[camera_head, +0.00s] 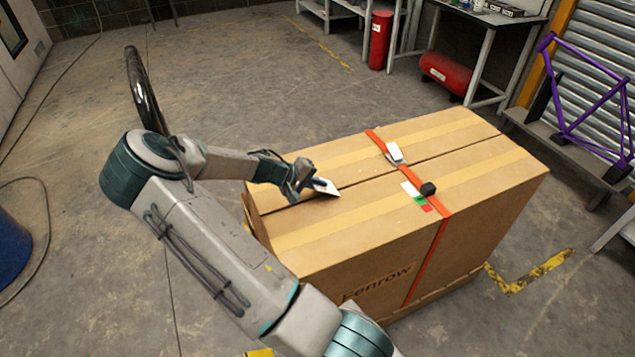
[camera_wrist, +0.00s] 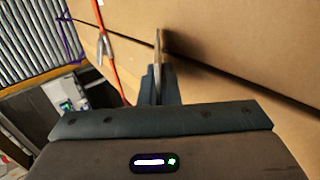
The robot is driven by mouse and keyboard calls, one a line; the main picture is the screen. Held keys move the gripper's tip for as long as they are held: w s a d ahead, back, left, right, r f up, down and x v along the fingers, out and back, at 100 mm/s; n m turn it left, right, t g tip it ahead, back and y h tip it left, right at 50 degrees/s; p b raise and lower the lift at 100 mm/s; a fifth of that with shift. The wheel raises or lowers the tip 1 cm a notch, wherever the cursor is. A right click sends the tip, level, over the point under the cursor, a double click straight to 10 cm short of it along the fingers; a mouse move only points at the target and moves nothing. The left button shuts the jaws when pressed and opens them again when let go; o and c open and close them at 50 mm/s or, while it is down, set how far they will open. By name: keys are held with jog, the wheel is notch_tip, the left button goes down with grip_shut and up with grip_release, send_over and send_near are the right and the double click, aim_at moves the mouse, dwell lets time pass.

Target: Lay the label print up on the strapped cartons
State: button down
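The strapped cartons (camera_head: 400,240) stand on the floor, brown, with tan tape along the top and an orange strap (camera_head: 436,250) around them. My gripper (camera_head: 312,184) is low over the left part of the carton top. Its fingers are shut on a thin white card, the label print (camera_head: 328,187), which sticks out to the right. In the wrist view the label print (camera_wrist: 158,52) shows edge-on between the fingers, close above the carton top (camera_wrist: 225,40). I cannot tell whether it touches the carton. Its printed face cannot be read.
On the carton top by the strap lie a white-and-metal buckle (camera_head: 394,152), a small dark object (camera_head: 428,188) and a white, green and red tag (camera_head: 415,196). A purple bicycle frame (camera_head: 575,125) stands at the right. The top between gripper and strap is clear.

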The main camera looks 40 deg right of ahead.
jog(key=c, duration=1.6)
grip_release()
jog(key=b+v, duration=0.1)
jog(key=v, duration=1.3)
jog(key=shift+d, duration=0.1)
jog(key=s+a+r+n+t+y, duration=0.1)
jog(key=s+a+r+y, duration=0.2)
jog(key=s+a, duration=0.3)
jog(key=s+a+r+t+y, duration=0.2)
jog(key=s+a+r, duration=0.3)
jog(key=s, duration=0.3)
jog(key=s+a+r+n+t+y, duration=0.1)
jog(key=s+a+r+t+y, duration=0.1)
jog(key=s+a+r+y, duration=0.2)
jog(key=shift+s+a+r+n+y, duration=0.15)
jog(key=shift+s+a+y, duration=0.15)
jog(key=shift+s+a, duration=0.65)
jog(key=shift+s+a+r+n+y, duration=0.15)
jog(key=shift+s+a+y, duration=0.15)
jog(key=shift+s+a, duration=0.65)
